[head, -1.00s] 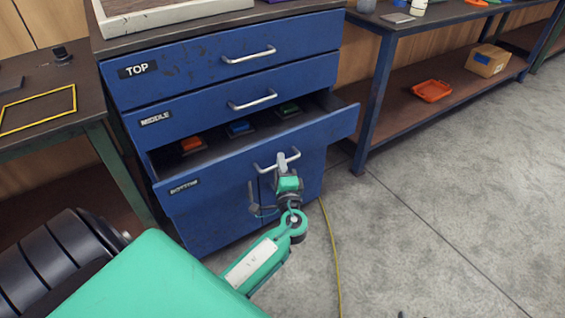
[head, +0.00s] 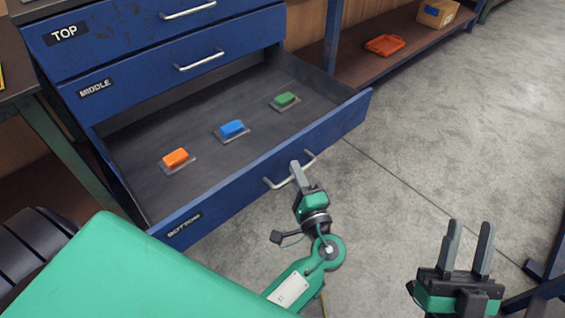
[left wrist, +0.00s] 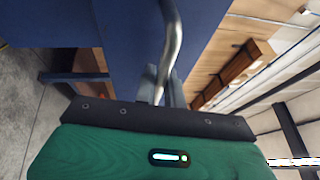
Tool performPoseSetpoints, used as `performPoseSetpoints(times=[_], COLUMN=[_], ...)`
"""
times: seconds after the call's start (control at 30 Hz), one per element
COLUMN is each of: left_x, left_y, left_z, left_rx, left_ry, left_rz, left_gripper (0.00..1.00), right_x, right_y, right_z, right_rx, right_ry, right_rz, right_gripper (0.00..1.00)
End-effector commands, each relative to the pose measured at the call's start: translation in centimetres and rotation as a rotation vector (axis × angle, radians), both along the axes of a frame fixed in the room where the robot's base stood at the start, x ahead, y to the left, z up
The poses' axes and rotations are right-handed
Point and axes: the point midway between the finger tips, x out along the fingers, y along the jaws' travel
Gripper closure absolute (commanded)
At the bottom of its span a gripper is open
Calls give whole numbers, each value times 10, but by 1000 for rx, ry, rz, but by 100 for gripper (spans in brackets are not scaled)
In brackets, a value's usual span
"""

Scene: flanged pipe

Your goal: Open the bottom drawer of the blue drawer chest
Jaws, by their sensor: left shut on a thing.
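The blue drawer chest (head: 54,52) stands at the upper left of the head view. Its bottom drawer (head: 237,180) is pulled far out, showing an orange block (head: 176,157), a blue block (head: 232,127) and a green block (head: 285,98) on small grey plates inside. My left gripper (head: 296,172) is shut on the bottom drawer's handle (head: 310,158). The handle (left wrist: 172,45) also runs between the fingers in the left wrist view. My right gripper (head: 466,252) is at the lower right, fingers apart and empty, away from the chest.
The middle drawer (head: 97,88) and top drawer (head: 65,33) are shut. A workbench shelf at the upper right holds an orange tray (head: 385,45) and a cardboard box (head: 437,13). Clear grey floor (head: 440,130) lies right of the open drawer.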

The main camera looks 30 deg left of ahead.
Motion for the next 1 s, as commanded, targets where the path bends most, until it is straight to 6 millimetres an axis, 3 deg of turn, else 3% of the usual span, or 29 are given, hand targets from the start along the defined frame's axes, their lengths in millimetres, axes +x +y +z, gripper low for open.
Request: performPoseSetpoints(times=[0.2,0.6,0.63,0.73,1.0], left_x=[-6,-6,-6,-6,-7], left_y=[-14,-16,-16,-16,-16], left_z=[-1,-1,-1,0,0], left_rx=[-1,0,0,0,1], left_ry=[1,1,1,1,1], left_rz=[0,0,0,0,0], left_gripper=[100,100,87,68,68], right_x=[-4,-5,-5,-5,-5], right_y=[-3,-4,-4,-4,-4], right_z=[8,9,9,9,9], right_rx=[12,13,13,13,14], right_ry=[-54,-62,-62,-62,-61], right_rz=[-6,-8,-8,-8,-9], right_gripper=[64,64,64,64,64])
